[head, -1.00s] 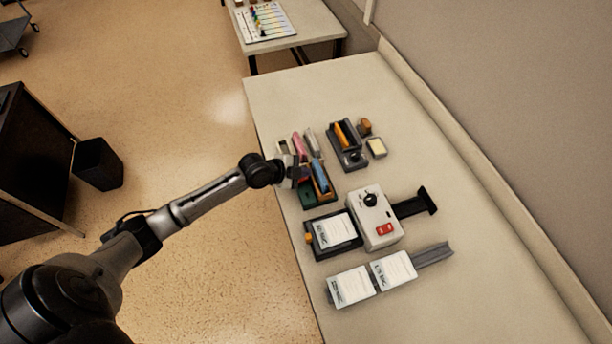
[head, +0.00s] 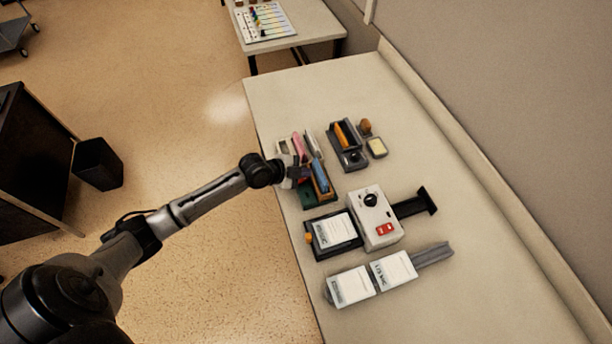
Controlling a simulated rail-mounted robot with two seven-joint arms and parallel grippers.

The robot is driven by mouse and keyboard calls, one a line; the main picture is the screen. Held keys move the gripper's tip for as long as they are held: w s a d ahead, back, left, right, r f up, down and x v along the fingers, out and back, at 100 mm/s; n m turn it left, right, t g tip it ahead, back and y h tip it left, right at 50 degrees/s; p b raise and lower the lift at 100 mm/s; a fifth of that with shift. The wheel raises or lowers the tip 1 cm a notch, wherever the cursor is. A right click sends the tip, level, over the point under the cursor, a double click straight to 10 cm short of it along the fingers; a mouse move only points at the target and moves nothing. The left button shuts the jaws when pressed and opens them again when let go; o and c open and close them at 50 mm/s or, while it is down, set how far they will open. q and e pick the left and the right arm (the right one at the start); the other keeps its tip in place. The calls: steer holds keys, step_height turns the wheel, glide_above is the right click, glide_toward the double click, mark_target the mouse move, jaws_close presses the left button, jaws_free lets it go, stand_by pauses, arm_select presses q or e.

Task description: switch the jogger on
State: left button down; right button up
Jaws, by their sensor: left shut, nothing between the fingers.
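The jogger is a pale grey box (head: 366,207) in the middle of the table, with a black knob (head: 370,200) and a red rocker switch (head: 384,230) on its top. A dark tray (head: 314,246) with a white card is at its left side, and a black arm or rail (head: 411,206) sticks out at its right. My left gripper (head: 301,173) is shut and empty, above the left end of the colourful holder, up and left of the jogger and apart from the switch. My right gripper is not in view.
A green-based holder (head: 318,202) with blue and pink items lies under my gripper. A dark grey tray (head: 350,160) with an orange item and a small pale-yellow pad (head: 377,147) are behind. A rail (head: 435,255) with two white cards lies in front. The table's right side is clear.

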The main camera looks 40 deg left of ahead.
arm_select(q)
steer(key=shift+f, duration=0.15)
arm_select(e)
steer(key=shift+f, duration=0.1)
arm_select(q)
steer(key=shift+f+b, duration=0.3)
steer(key=shift+b, duration=0.05)
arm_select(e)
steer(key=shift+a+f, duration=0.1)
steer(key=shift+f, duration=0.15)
arm_select(q)
steer(key=shift+w+f, duration=0.1)
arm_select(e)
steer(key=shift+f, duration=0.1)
